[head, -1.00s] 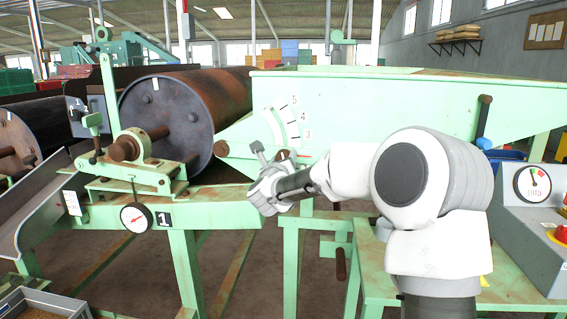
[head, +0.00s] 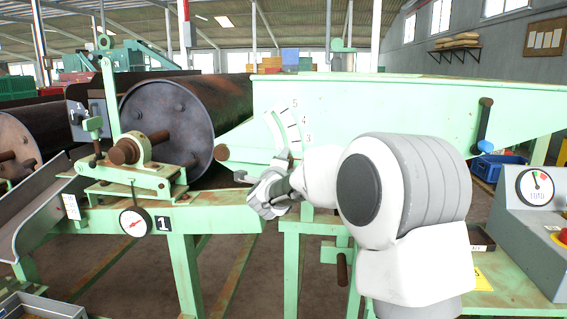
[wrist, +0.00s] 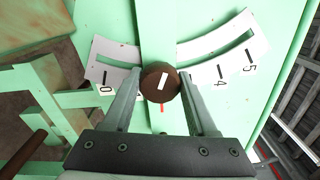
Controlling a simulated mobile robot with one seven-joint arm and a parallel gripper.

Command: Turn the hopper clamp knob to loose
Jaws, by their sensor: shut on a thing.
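The clamp knob (wrist: 161,82) is a round brown knob with a white line on its face, seen close in the wrist view. The line leans slightly to the right at its top. A short red mark (wrist: 162,107) is on the green metal just below the knob. My gripper (wrist: 161,76) is shut on the knob, one finger on each side. In the head view my gripper (head: 241,177) is in front of the green hopper frame (head: 390,105), below the white numbered scale (head: 286,124). I cannot make out the knob there.
A dark drum (head: 165,125) and a brown roller fitting (head: 125,151) stand left of my gripper. A dial gauge (head: 135,222) hangs below them. A black-handled lever (head: 485,120) and a grey control box (head: 535,235) are on the right.

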